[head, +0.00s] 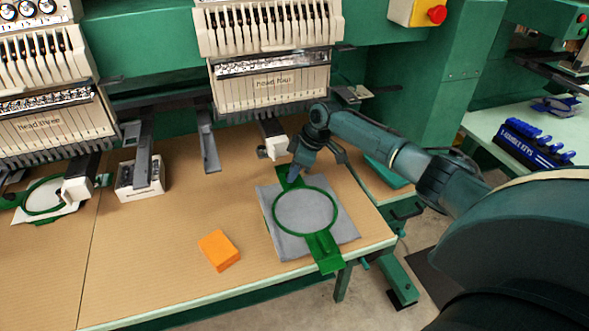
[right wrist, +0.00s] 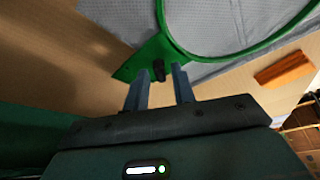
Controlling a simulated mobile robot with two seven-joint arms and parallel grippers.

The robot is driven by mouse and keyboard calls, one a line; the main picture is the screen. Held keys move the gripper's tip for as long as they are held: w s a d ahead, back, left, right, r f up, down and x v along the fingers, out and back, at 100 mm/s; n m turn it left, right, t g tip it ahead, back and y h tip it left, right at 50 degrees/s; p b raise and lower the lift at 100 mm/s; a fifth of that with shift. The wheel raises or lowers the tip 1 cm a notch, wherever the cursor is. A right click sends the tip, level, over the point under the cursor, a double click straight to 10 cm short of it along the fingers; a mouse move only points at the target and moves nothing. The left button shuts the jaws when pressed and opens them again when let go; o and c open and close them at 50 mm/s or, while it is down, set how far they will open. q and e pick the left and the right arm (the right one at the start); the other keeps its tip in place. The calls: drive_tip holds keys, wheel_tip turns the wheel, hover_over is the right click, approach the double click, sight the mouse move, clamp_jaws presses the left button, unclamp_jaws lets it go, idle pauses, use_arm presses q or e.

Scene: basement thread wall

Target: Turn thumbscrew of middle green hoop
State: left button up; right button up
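The green hoop (head: 334,228) lies on a grey cloth (head: 345,222) on the table under the machine head marked "Head Four". It has a green tab at its far end and another at its near end. In the right wrist view the hoop (right wrist: 166,32) curves across the top, and a small dark thumbscrew (right wrist: 158,69) stands on its green tab. My right gripper (head: 296,174) is at the far tab. In the right wrist view my right gripper (right wrist: 160,82) is open, one finger on each side of the thumbscrew, with gaps visible. My left gripper is out of view.
An orange block (head: 219,250) lies left of the cloth; it also shows in the right wrist view (right wrist: 284,69). The machine head (head: 275,85) hangs close behind my right gripper. Another hoop (head: 42,194) is at the far left. Bare tabletop (head: 130,255) lies at the front left.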

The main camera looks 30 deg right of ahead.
clamp_jaws()
drive_tip(key=m+p, duration=0.2)
drive_tip(key=p, duration=0.1)
drive_tip(key=shift+s+a+r+t, duration=0.1)
drive_tip(key=shift+a+r+t, duration=0.1)
drive_tip(key=shift+t, duration=0.2)
drive_tip(key=m+h, duration=0.1)
drive_tip(key=m, duration=0.1)
drive_tip(key=m+h+p, duration=0.1)
drive_tip(key=m, duration=0.1)
drive_tip(key=shift+a+f+t, duration=0.1)
drive_tip(key=shift+f+t, duration=0.1)
drive_tip(key=shift+t, duration=0.1)
drive_tip(key=m+h, duration=0.1)
drive_tip(key=m, duration=0.2)
drive_tip(key=m+h, duration=0.1)
drive_tip(key=m, duration=0.1)
drive_tip(key=shift+a+m, duration=0.2)
drive_tip(key=shift+m, duration=0.2)
drive_tip(key=shift+o, duration=1)
unclamp_jaws()
